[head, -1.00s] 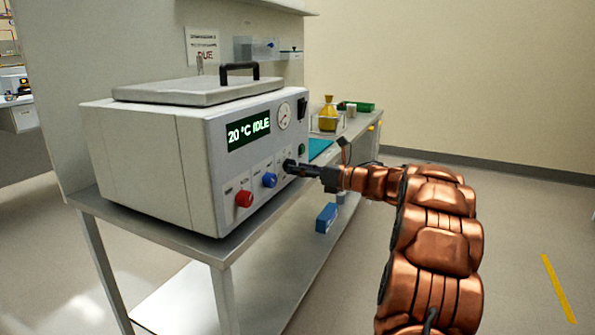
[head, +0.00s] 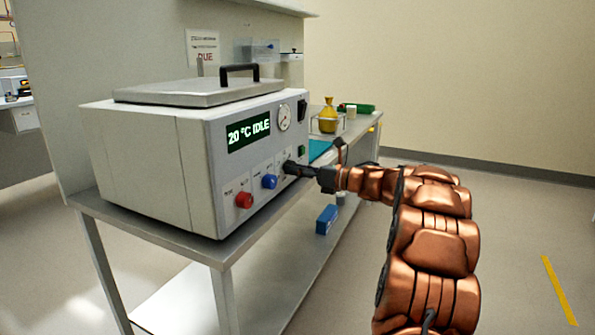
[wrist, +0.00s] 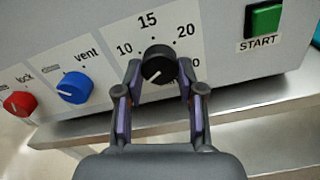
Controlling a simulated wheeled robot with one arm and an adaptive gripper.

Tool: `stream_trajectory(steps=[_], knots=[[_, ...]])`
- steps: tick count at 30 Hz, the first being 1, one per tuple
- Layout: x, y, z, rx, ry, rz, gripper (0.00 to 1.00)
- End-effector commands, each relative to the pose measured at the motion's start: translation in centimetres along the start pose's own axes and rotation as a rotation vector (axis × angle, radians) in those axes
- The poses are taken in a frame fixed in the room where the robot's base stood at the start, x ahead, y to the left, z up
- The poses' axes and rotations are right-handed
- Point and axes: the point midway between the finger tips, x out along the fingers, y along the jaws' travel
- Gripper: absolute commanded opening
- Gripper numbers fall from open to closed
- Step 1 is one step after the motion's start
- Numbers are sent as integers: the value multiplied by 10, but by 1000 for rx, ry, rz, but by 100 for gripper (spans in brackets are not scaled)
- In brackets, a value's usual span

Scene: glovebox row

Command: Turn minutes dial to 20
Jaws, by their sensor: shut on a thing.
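The minutes dial (wrist: 158,64) is a round black knob on the front panel of the grey-white bath unit (head: 150,165). In the wrist view, 10, 15 and 20 are printed around it; another number at its lower right is partly hidden by a finger. A pale mark on the knob slants toward its lower left, though it is small. My gripper (wrist: 159,68) has one finger on each side of the dial and is shut on it. In the head view my gripper (head: 299,169) reaches the panel from the right and hides much of the dial.
A blue vent knob (wrist: 73,86) and a red lock knob (wrist: 20,103) sit left of the dial. A green START button (wrist: 263,20) is to its right. The unit stands on a metal bench (head: 190,245). A yellow flask (head: 328,122) stands farther back.

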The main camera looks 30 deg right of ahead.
Motion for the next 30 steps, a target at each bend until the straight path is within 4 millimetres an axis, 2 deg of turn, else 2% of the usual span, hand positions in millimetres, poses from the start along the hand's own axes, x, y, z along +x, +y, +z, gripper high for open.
stream_trajectory(steps=[8, 14, 30], knots=[[0, 0, 0, 27, 1, 0, 3], [0, 1, 0, 118, 2, 0, 3], [-1, 2, 4, 604, 1, -3, 3]])
